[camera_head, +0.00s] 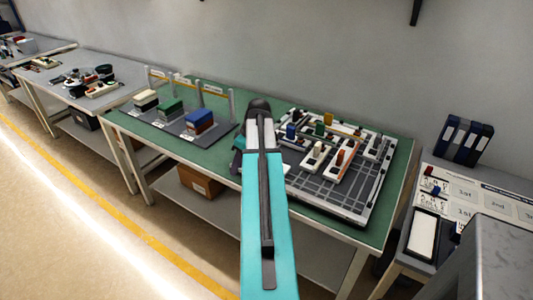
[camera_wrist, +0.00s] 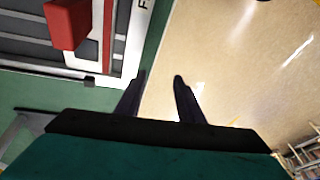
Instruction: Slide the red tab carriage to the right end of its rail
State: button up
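The red tab (camera_head: 340,157) stands upright on a white carriage among the rails of the grey-and-white board (camera_head: 318,188) in the head view. A red block (camera_wrist: 68,22), which looks like this tab, is at the upper left of the wrist view, cut by the frame edge. My gripper (camera_wrist: 160,77) is at the middle of the wrist view, its two dark fingers apart with nothing between them. It is apart from the red block, over the table edge with floor behind. In the head view my arm hides most of the gripper.
Blue (camera_head: 291,131), green (camera_head: 320,130) and yellow (camera_head: 328,118) tabs stand close to the red one on the board. Left on the green table (camera_head: 225,160) are blocks (camera_head: 199,121) on grey plates with posts. A side table (camera_head: 395,245) with binders (camera_head: 464,141) is at right.

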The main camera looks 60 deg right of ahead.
jog(key=s+d+r+m+t+h+p, duration=0.1)
jog(key=s+d+r+h, duration=0.1)
jog(key=s+d+r, duration=0.9)
jog(key=shift+r+m, duration=0.3)
jog(key=shift+r, duration=0.5)
jog(key=shift+w+f, duration=0.1)
jog(key=shift+p+x, duration=1.65)
jog(key=shift+x, duration=5.15)
jog(key=shift+w, duration=0.15)
grip_shut()
